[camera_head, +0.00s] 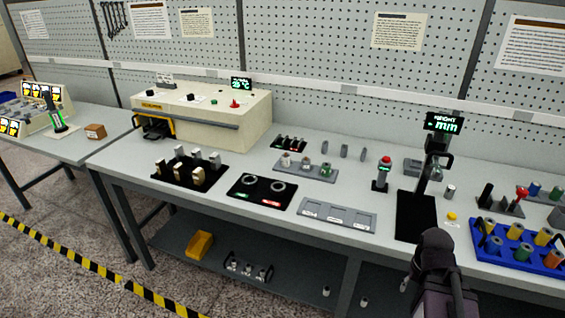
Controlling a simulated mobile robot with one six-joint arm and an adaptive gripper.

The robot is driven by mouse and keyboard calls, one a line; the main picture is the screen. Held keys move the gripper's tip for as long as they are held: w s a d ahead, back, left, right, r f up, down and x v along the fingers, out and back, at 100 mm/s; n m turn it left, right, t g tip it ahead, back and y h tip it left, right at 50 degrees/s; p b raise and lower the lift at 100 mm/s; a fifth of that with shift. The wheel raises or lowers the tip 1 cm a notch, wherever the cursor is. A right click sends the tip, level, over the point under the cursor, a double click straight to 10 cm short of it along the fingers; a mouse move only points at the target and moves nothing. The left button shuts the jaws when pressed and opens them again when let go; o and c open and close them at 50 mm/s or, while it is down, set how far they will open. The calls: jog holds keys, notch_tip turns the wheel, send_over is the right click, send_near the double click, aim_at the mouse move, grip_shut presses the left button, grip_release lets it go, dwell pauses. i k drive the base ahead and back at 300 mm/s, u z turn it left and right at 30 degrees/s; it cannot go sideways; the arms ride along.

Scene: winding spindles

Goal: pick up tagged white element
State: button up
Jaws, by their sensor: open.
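I cannot make out a tag on any white element. Pale, whitish parts stand in several places. A grey rack (318,176) on the bench holds a whitish part (286,160), a grey part (305,163) and a green-ringed part (326,169). A black tray (168,179) at the left holds several pale and gold-coloured blocks (197,176). Small whitish cylinders (326,291) stand on the lower shelf. A dark part of my arm rises at the bottom right, in front of the bench edge. My gripper's fingers do not show.
A beige machine (215,118) fills the back left of the bench. A black gauge stand (436,150) with a lit display rises at the right, beside a blue tray (490,258) of coloured spools. A grey tray (338,222) with empty recesses lies near the front edge.

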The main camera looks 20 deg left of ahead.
aim_at(285, 158)
jog(key=u, duration=0.95)
jog(key=k, duration=1)
jog(key=z, duration=0.35)
jog(key=i, duration=1)
jog(key=u, duration=0.05)
